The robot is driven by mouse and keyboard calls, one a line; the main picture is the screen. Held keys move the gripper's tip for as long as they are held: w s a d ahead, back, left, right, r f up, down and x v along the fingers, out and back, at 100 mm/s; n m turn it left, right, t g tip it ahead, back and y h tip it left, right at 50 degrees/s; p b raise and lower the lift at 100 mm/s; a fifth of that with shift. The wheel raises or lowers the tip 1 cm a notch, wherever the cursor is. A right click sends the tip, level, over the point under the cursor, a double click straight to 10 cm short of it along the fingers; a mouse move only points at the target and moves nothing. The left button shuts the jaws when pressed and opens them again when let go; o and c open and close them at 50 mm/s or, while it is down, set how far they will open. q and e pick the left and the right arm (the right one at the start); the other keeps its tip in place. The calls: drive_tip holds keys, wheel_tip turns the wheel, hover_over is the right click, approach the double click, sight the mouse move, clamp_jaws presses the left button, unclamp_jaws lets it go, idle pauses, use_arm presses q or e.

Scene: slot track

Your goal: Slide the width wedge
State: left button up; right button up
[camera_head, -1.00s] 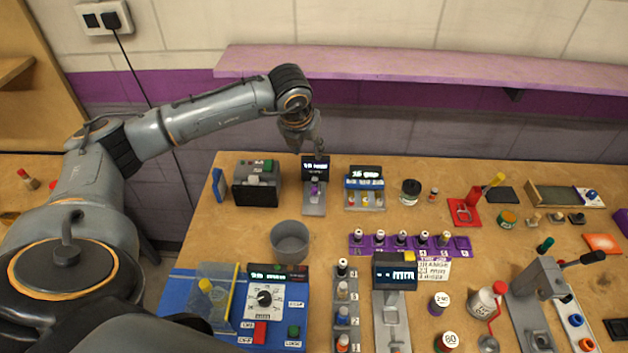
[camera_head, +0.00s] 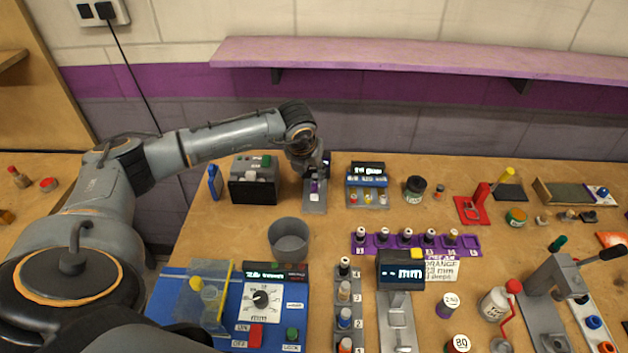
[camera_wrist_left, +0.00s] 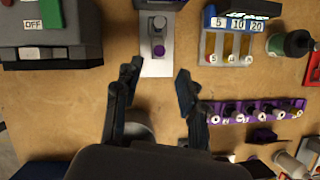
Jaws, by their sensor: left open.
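My left gripper (camera_head: 313,172) is open and empty at the back of the table, in front of the small display stand with a grey base plate (camera_head: 314,202). In the left wrist view its two dark fingers (camera_wrist_left: 157,82) are apart, with the near end of that plate (camera_wrist_left: 157,68) between and beyond them. A purple piece (camera_head: 314,187) sits on the plate. A device with an "mm" display (camera_head: 401,271) stands nearer the front, with a grey track (camera_head: 399,325) and a light grey block (camera_head: 397,300). I cannot tell for sure which piece is the width wedge.
A grey box (camera_head: 254,183) stands left of the gripper and a blue three-slot stand (camera_head: 367,182) right of it. A grey cup (camera_head: 288,238), a purple vial rack (camera_head: 417,241) and a blue dial panel (camera_head: 270,325) lie nearer.

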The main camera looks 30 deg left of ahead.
sight(314, 185)
use_arm(q)
drive_tip(key=p+x, duration=0.1)
drive_tip(key=x, duration=0.7)
drive_tip(key=shift+w+a+f, duration=0.1)
drive_tip(key=shift+f, duration=0.15)
clamp_jaws()
